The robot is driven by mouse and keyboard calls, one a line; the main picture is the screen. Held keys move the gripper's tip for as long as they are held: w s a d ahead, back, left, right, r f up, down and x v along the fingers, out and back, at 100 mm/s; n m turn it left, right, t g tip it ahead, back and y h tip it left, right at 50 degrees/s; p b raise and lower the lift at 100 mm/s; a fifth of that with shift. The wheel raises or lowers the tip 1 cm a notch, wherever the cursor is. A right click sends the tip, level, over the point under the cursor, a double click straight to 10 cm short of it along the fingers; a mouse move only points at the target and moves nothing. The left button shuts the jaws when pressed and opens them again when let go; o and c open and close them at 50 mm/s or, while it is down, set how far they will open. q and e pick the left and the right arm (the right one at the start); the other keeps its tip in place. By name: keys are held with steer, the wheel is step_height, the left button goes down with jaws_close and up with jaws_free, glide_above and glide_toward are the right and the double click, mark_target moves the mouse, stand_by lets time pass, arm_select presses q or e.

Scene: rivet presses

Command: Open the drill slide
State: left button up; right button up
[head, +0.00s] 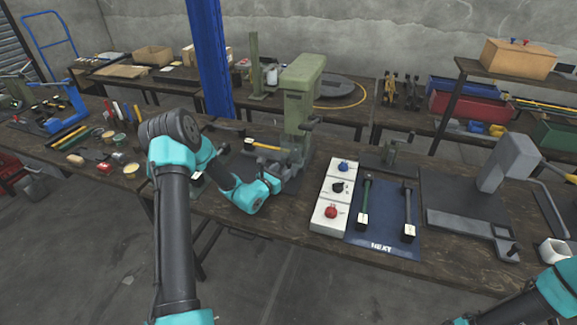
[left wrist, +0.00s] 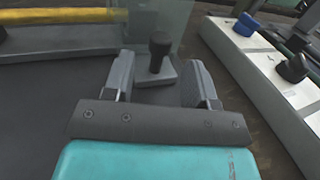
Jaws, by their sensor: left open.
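A green upright drill press (head: 300,95) stands mid-table in the head view, with a yellow handle (head: 262,146) at its left. In the left wrist view a black knob (left wrist: 159,44) stands upright on a small grey block (left wrist: 158,76); I take it for the slide's handle, though I cannot be sure. My left gripper (head: 274,180) is low at the foot of the green press, partly hidden by my own wrist. In the left wrist view its fingers (left wrist: 160,82) are spread on either side of the knob, with gaps visible. My right gripper is out of view.
A white button box (head: 330,190) with blue, black and red knobs stands close to the right of my left gripper. Beyond it lies a blue mat (head: 384,225) with two handled tools. A grey press (head: 505,165) stands further right. Small tools and jars crowd the table's left part.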

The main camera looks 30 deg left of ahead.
mark_target(287, 166)
arm_select(q)
steer(key=shift+w+d, duration=0.15)
steer(key=shift+w, duration=1.05)
steer(key=shift+w+d, duration=0.15)
steer(key=shift+w, duration=1)
jaws_close()
